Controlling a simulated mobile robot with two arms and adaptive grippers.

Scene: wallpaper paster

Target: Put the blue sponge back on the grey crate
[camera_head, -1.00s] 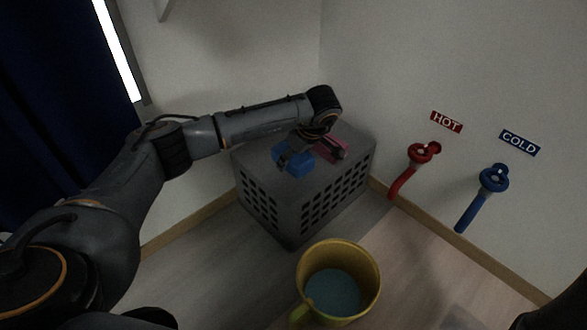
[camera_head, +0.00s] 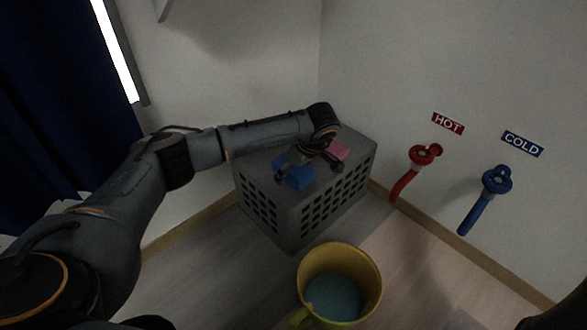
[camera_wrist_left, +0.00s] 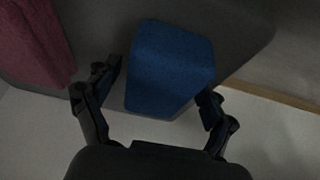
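The blue sponge (camera_head: 299,179) is on top of the grey crate (camera_head: 300,213), near its front left edge. My left gripper (camera_head: 307,170) is low over the crate top, with its fingers on either side of the sponge. In the left wrist view the sponge (camera_wrist_left: 168,70) lies between the spread fingers (camera_wrist_left: 162,88). A narrow gap shows beside the left finger. The right finger is close to the sponge; I cannot tell whether it touches. The sponge's underside is hidden. My right gripper is out of view.
A yellow bucket (camera_head: 372,283) with blue liquid stands in front. A red HOT tap (camera_head: 424,155) and blue COLD tap (camera_head: 495,180) are on the right wall.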

